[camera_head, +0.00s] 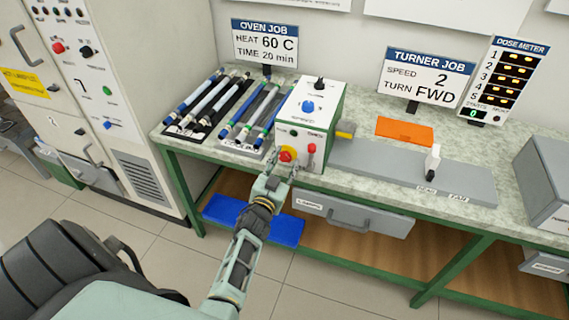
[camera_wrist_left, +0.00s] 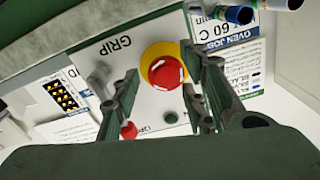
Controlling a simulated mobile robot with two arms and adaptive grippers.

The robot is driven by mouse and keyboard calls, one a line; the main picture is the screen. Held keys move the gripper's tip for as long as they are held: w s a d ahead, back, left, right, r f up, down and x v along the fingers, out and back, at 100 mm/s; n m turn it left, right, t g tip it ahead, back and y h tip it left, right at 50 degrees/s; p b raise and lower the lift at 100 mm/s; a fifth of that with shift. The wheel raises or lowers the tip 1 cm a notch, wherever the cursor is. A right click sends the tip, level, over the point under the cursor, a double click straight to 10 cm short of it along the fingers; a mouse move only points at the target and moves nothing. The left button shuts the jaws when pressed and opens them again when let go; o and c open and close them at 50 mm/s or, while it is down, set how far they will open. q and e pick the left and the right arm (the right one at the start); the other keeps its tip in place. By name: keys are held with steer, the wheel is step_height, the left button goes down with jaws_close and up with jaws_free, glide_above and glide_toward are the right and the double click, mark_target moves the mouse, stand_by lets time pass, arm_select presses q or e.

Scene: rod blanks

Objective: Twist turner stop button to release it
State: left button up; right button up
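The turner (camera_head: 308,118) is a white box with green sides on the bench. Its red stop button (camera_head: 286,155), on a yellow ring, is low on the front face. In the left wrist view the red stop button (camera_wrist_left: 168,73) sits between the two fingers, with a gap visible on each side. My left gripper (camera_head: 283,169) is open in front of the button, its fingers apart and empty. Whether the fingertips reach around the button's depth cannot be told. My right gripper is in neither view.
A red-tipped lever (camera_head: 311,149) is close right of the button. Racks of rods (camera_head: 205,103) stand left of the turner. An orange mat (camera_head: 404,130) and a grey rail (camera_head: 385,165) are to the right. A drawer (camera_head: 350,213) hangs below the bench top.

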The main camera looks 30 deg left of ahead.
arm_select(q)
jaws_close()
steer(key=shift+f, duration=0.1)
steer(key=shift+d+m, duration=0.1)
steer(key=shift+m, duration=0.2)
steer(key=shift+s+f+m+b, duration=0.1)
steer(key=shift+f+m+b, duration=0.1)
steer(key=shift+m+b, duration=0.55)
steer(key=m+b, duration=0.1)
steer(key=m, duration=0.3)
steer(key=shift+s+m, duration=0.1)
steer(key=shift+m, duration=0.15)
steer(key=shift+m+b, duration=0.35)
steer(key=shift+m, duration=0.35)
steer(key=shift+r, duration=0.1)
